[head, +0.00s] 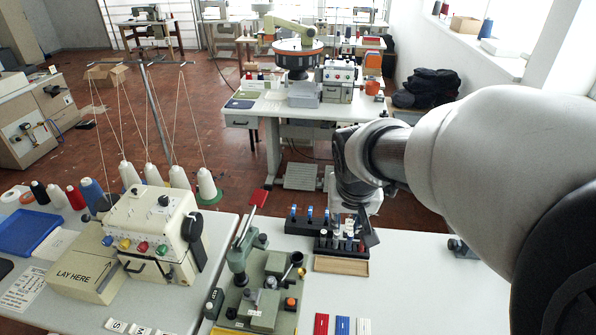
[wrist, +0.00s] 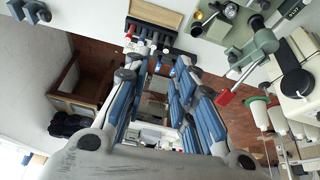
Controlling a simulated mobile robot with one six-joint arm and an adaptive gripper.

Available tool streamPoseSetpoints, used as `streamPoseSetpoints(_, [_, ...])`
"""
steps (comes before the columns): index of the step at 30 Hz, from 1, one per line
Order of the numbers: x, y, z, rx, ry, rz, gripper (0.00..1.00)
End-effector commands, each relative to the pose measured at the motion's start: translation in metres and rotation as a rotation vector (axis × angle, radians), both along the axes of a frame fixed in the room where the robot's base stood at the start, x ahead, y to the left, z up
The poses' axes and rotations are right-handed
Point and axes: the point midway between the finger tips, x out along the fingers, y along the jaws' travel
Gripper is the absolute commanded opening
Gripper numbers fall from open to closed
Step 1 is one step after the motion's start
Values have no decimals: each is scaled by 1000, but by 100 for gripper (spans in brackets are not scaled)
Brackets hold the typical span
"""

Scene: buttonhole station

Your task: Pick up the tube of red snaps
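Two black racks of small tubes stand on the right table, left of my gripper in the head view; the near rack (head: 340,249) holds several tubes and the far one (head: 306,227) holds blue-topped tubes. A small red tube, seemingly the tube of red snaps (wrist: 131,30), shows at the left end of the rack row in the wrist view. Its contents are too small to tell. My gripper (wrist: 160,68) is open and empty, its fingers spread, with the racks beyond the fingertips. In the head view my gripper (head: 368,228) hangs at the racks' right end, partly hidden by my arm.
A shallow wooden tray (head: 341,266) lies in front of the racks. A green press (head: 262,285) stands to their left. Red (head: 321,324), blue (head: 342,325) and white plates lie at the front edge. The table to the right is mostly clear.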

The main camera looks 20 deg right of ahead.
Motion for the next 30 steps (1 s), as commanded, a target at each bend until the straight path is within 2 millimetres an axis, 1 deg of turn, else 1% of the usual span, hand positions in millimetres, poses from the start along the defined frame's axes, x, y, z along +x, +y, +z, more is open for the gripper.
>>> streamPoseSetpoints(1, [20, -19, -17, 3, 14, -47, 24])
streamPoseSetpoints(2, [31, -30, -26, 3, 13, -71, 24])
streamPoseSetpoints(3, [45, -43, -39, 4, 12, -104, 24])
streamPoseSetpoints(5, [63, -63, -59, 9, 9, -149, 24])
streamPoseSetpoints(6, [73, -75, -73, 10, 8, -173, 24])
streamPoseSetpoints(9, [90, -100, -105, 18, 4, -227, 24])
streamPoseSetpoints(12, [101, -117, -129, 26, -1, -263, 24])
streamPoseSetpoints(15, [106, -127, -144, 31, -5, -283, 24])
streamPoseSetpoints(20, [113, -134, -166, 34, -4, -291, 24])
streamPoseSetpoints(30, [134, -151, -235, 34, -3, -291, 24])
